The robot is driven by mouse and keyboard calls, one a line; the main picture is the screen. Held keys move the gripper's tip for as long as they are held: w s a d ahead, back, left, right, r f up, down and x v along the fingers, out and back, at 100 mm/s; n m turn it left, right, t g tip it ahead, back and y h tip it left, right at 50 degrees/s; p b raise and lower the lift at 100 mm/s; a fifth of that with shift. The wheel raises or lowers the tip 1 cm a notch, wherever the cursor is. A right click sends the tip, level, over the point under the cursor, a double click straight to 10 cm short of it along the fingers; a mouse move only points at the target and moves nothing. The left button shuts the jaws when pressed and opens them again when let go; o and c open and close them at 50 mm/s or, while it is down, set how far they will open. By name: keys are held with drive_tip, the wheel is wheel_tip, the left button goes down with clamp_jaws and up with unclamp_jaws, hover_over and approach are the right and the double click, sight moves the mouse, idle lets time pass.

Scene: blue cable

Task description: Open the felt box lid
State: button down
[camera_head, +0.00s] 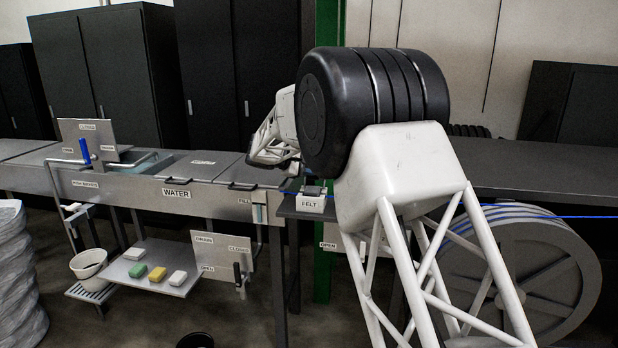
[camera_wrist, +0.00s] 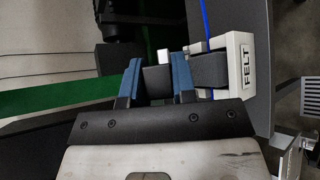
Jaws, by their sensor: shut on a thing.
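The white felt box (camera_head: 310,204), labelled FELT, sits on the dark bench in the head view, with a dark grey lid piece (camera_head: 314,190) on top. In the wrist view the felt box (camera_wrist: 244,48) stands at the right, with the dark lid (camera_wrist: 208,70) beside its white wall. My gripper (camera_wrist: 155,72) has its blue fingers on either side of a dark block joined to the lid side, and is shut on it. In the head view my arm covers much of the area behind the box, and my fingertips cannot be made out.
A green post (camera_head: 324,255) stands behind the box. The metal WATER trough (camera_head: 135,192) is at left.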

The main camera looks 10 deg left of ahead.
drive_tip(key=w+r+n+g, duration=0.1)
drive_tip(key=w+r+g, duration=0.1)
drive_tip(key=shift+w+r+y, duration=0.25)
drive_tip(key=shift+w+y, duration=0.05)
drive_tip(key=shift+w, duration=0.1)
drive_tip(key=shift+w+r+n+g, duration=0.35)
drive_tip(key=shift+w+n+g, duration=0.15)
drive_tip(key=shift+w, duration=0.25)
drive_tip(key=shift+w+r+n+g, duration=0.4)
drive_tip(key=shift+w+g, duration=0.2)
drive_tip(key=shift+w, duration=0.15)
drive_tip(key=shift+w+r, duration=0.15)
drive_tip(key=shift+w, duration=0.4)
drive_tip(key=w, duration=0.3)
drive_tip(key=shift+w+r, duration=0.15)
drive_tip(key=shift+w, duration=0.05)
drive_tip(key=c, duration=1.9)
unclamp_jaws()
drive_tip(key=shift+w, duration=0.7)
drive_tip(key=shift+o, duration=0.4)
drive_tip(key=shift+w+f, duration=0.2)
drive_tip(key=shift+f, duration=0.25)
drive_tip(key=o, duration=0.7)
drive_tip(key=shift+c, duration=0.4)
